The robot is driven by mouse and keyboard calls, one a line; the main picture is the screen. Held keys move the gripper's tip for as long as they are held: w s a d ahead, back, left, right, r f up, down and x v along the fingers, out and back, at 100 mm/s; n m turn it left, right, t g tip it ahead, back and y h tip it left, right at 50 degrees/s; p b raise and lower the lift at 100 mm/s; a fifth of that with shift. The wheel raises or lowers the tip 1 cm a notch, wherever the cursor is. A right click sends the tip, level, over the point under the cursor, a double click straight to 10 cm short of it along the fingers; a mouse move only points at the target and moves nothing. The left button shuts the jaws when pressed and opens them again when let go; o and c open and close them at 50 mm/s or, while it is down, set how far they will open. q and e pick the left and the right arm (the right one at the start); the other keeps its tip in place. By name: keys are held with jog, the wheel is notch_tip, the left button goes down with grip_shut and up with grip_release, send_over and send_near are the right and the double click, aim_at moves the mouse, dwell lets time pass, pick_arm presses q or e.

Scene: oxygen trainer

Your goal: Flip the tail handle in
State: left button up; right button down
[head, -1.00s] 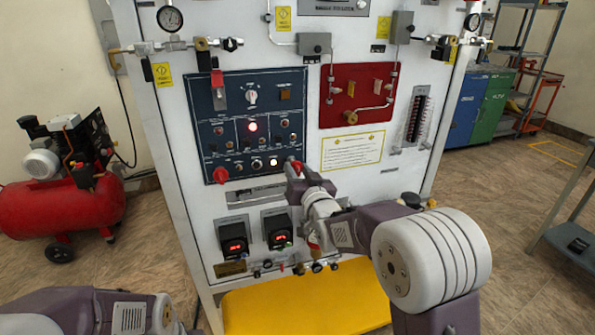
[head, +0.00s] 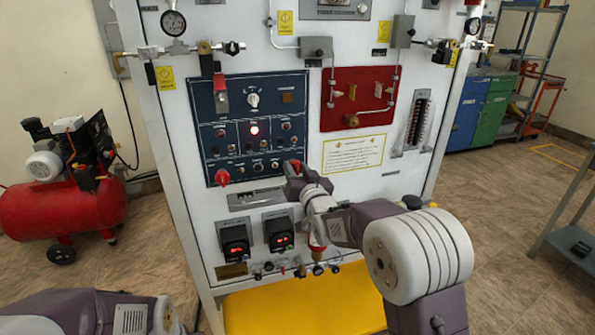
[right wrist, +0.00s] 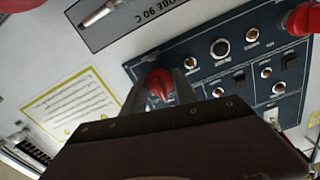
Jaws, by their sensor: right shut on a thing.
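A red handle (right wrist: 158,85) at the lower right corner of the dark blue control panel (head: 246,104) sits between the two grey fingers of my right gripper (right wrist: 164,92). The gripper is shut on it. In the head view my right gripper (head: 292,170) hides most of this handle. A second red handle (head: 222,177) is at the panel's lower left corner, apart from my gripper; it also shows at the upper right of the right wrist view (right wrist: 300,19). No lettering for the tail handle can be read. My left gripper is out of view.
Two small displays (head: 235,241) with red digits are below the panel. A row of small valves (head: 290,269) runs under them, close to my right forearm. A red panel (head: 355,98) is at the right. A yellow shelf (head: 300,307) is below.

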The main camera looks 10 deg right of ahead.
jog(key=c, duration=1.3)
grip_release()
jog(key=shift+r, duration=0.1)
jog(key=o, duration=0.3)
jog(key=shift+w, duration=0.2)
jog(key=shift+o, duration=0.2)
jog(key=shift+s, duration=0.1)
jog(key=s+d, duration=0.1)
jog(key=s, duration=0.8)
jog(key=shift+d, duration=0.2)
